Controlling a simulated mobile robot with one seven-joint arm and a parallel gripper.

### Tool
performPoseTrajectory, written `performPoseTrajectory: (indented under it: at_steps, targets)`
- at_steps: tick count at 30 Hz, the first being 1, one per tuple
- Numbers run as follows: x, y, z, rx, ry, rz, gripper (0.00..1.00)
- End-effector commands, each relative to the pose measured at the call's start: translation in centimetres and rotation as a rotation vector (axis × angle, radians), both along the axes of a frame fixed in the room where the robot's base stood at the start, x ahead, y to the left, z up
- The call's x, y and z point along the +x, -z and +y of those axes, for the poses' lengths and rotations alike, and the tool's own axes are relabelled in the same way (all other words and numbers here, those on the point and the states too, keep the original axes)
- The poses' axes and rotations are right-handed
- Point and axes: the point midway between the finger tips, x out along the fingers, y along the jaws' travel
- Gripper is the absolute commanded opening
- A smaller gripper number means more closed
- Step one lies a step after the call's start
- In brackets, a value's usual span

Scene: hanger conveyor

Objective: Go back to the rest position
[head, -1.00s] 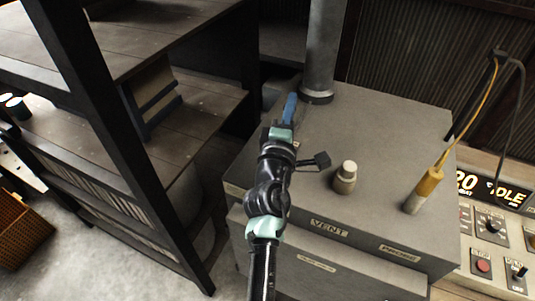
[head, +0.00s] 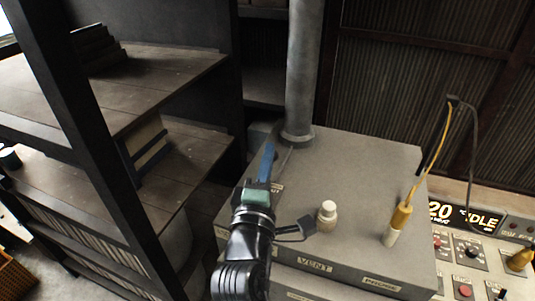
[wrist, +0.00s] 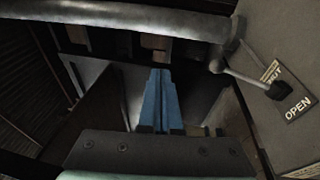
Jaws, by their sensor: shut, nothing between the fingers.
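My gripper (head: 268,165) is at the left edge of the grey box top, in front of the foot of the upright pipe. In the wrist view its blue fingers (wrist: 159,100) lie side by side, shut, with nothing between them. A lever with a round knob (wrist: 217,66) is to the right of the fingers, beside a plate marked OPEN (wrist: 295,106). My arm reaches up from the bottom of the head view and hides part of the box's left edge.
The grey box (head: 360,165) carries a pipe (head: 302,75), a small bottle-like knob (head: 327,215) and a yellow-handled probe (head: 398,222) on a cable. A control panel (head: 468,265) reading IDLE is at right. Dark shelves (head: 150,85) stand at left.

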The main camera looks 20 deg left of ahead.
Motion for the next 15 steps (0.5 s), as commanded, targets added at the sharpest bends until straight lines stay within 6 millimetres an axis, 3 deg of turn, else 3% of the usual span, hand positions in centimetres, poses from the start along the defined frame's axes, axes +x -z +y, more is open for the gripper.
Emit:
performPoseTrajectory:
  at_steps: [15]
  targets:
    - [-0.65, -0.48, -0.12, 0.000, -0.001, -0.001, 0.00]
